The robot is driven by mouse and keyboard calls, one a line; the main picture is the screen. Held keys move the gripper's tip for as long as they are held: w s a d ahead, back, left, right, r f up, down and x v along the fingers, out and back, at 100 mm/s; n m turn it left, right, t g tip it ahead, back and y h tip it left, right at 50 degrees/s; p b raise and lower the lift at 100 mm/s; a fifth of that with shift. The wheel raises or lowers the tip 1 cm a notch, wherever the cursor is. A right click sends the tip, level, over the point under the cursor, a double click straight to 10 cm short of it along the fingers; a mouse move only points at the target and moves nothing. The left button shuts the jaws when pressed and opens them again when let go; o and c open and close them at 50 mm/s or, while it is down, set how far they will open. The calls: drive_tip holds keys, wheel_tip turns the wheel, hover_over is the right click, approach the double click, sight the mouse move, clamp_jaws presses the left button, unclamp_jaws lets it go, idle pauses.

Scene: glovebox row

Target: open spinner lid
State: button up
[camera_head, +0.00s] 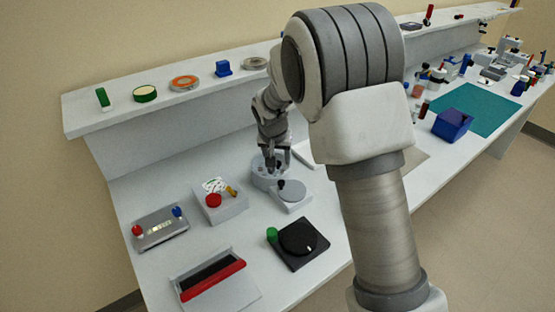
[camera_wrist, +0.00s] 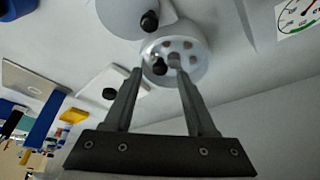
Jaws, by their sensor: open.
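The spinner (camera_head: 265,178) is a pale grey round unit on the bench near the middle of the head view. In the wrist view, a round grey part with dark holes (camera_wrist: 196,58) sits just beyond my fingertips. A small black knob (camera_wrist: 158,66) shows between the fingertips. A pale rounded part with another black knob (camera_wrist: 150,22) is above it in that picture. I cannot tell for sure which part is the lid. My gripper (camera_head: 278,160) is open and empty, pointing down over the spinner; it also shows in the wrist view (camera_wrist: 156,70). Contact with the knob cannot be told.
A box with a red knob (camera_head: 213,200), a panel with red and blue knobs (camera_head: 160,229), a black dial plate (camera_head: 299,243) and a red-handled tray (camera_head: 214,279) stand nearby. A shelf (camera_head: 190,95) runs behind. A blue bin (camera_head: 453,124) is at right.

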drive_tip(key=shift+w+f, duration=0.25)
drive_tip(key=shift+f, duration=0.45)
clamp_jaws()
idle(1.0)
